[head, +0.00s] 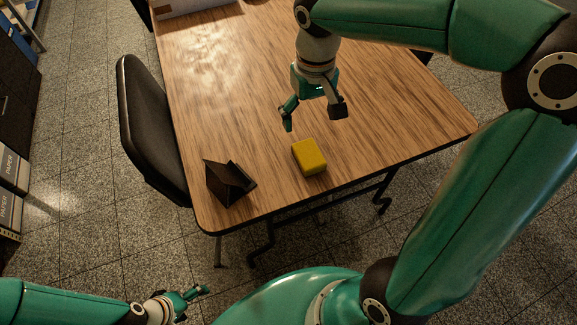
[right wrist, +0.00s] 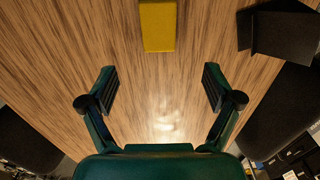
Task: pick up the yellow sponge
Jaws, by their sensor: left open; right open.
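The yellow sponge (head: 309,157) lies on the wooden table near its front edge in the head view. It also shows at the top middle of the right wrist view (right wrist: 158,26). My right gripper (head: 313,119) is open and empty above the table, just behind the sponge and apart from it. In the right wrist view its two fingers (right wrist: 160,90) stand wide apart with bare table between them. My left gripper (head: 199,295) is open and empty at the lower left of the head view, over the floor in front of the table.
A black folded object (head: 228,182) stands on the table left of the sponge, near the front left corner. A black chair (head: 152,125) is at the table's left side. A pale box (head: 190,8) is at the back. The table (head: 400,110) right of the sponge is clear.

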